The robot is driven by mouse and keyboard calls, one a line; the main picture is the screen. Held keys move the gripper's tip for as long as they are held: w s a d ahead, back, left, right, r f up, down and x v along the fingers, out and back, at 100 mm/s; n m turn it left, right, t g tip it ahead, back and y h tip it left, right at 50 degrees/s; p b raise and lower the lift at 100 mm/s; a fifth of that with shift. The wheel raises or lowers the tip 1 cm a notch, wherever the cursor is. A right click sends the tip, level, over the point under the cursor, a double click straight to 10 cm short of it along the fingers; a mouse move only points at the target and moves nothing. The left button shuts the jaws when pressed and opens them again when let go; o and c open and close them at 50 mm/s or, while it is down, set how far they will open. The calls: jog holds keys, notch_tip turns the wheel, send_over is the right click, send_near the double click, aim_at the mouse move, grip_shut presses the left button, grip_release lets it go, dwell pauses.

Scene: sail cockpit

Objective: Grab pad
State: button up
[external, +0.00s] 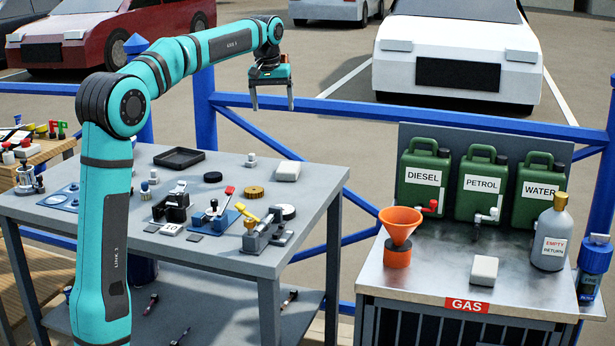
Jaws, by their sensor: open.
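Two pale blocks could be the pad. One white pad (287,171) lies flat near the far right corner of the grey table. A second whitish block (484,270) lies on the metal top of the gas bench at the right. My gripper (273,108) points down with its two fingers apart and nothing between them. In the picture it is above the white pad on the grey table, well clear of it. Its exact height and depth over the table cannot be told.
The grey table (215,250) holds a black tray (179,158), levers, clamps and small caps. On the gas bench stand an orange funnel (400,225), green cans (425,170) and a grey bottle (551,235). A blue railing (400,110) runs behind.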

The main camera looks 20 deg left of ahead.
jog(key=w+d+f+g, duration=0.2)
jog(key=w+f, duration=0.1)
jog(key=w, duration=0.1)
send_over(288, 166)
jog(key=f, duration=1.2)
jog(key=shift+s+a, duration=0.25)
jog(key=shift+a, duration=0.1)
jog(key=shift+w+d+f, duration=0.1)
jog(key=shift+d+f, duration=0.05)
jog(key=shift+f, duration=1.2)
jog(key=shift+w+d+f, duration=0.1)
jog(key=shift+d+f, duration=0.05)
jog(key=shift+f, duration=1.2)
jog(key=shift+c, duration=0.4)
jog(key=c, duration=1)
